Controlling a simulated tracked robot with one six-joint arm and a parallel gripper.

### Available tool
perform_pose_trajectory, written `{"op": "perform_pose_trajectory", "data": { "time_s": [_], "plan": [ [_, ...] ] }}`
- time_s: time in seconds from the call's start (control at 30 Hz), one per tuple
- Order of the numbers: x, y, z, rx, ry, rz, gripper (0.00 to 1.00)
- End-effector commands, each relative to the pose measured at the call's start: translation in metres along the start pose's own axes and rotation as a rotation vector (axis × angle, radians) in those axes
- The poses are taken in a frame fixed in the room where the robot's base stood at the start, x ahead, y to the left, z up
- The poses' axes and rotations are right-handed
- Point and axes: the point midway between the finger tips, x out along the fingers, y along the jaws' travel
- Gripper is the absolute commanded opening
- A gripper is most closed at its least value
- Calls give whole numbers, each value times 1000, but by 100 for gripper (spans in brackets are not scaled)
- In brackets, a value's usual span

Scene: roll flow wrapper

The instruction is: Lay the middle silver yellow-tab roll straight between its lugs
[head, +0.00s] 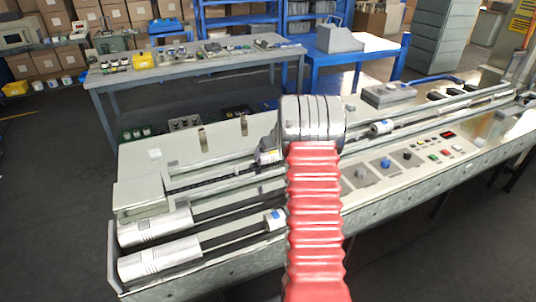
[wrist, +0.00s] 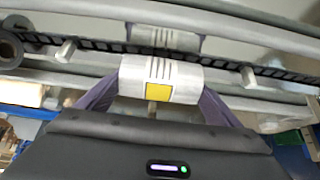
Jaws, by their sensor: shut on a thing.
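The silver roll with a yellow tab (wrist: 160,78) is in my gripper (wrist: 158,92) in the wrist view, with a purple finger at each end. The dark chain (wrist: 110,46) runs behind the roll. One lug (wrist: 66,51) stands left of the roll and another lug (wrist: 248,77) right of it. The roll lies roughly along the chain. I cannot tell whether it touches the bed.
A roll with a blue tab (head: 275,219) lies on the near lane. Another blue-marked roll (head: 381,128) lies right of my arm. Long metal rails flank the chain. A control panel (head: 400,160) with knobs and buttons is at front right. A grey bench (head: 190,74) stands behind.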

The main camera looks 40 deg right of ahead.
Motion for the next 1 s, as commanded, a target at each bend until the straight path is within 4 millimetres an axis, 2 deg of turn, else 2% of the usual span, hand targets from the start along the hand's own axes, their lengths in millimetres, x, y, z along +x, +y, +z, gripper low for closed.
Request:
{"op": "perform_pose_trajectory", "data": {
  "time_s": [0.77, 0.8, 1.0],
  "plan": [
    [8, -1, 5, -1, 1, -1, 53],
    [9, -1, 5, -1, 1, -1, 86],
    [9, -1, 5, -1, 1, -1, 100]
  ]
}}
